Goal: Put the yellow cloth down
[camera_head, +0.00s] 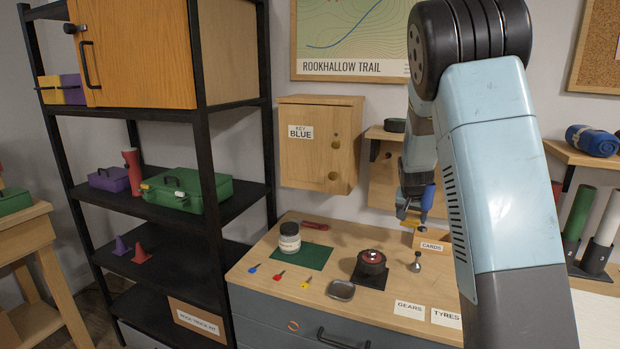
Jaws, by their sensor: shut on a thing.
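My gripper (408,206) hangs over the back right of the wooden worktop (340,235), small in view and partly hidden by my own arm. It is shut on a small piece of the yellow cloth (411,219), which shows at and below the fingertips. The cloth is just above or in front of a wooden holder labelled CARDS (432,245); I cannot tell whether they touch. A blue piece (427,197) shows right beside the gripper; what it belongs to is unclear.
A KEY BLUE cabinet (318,160) hangs behind.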

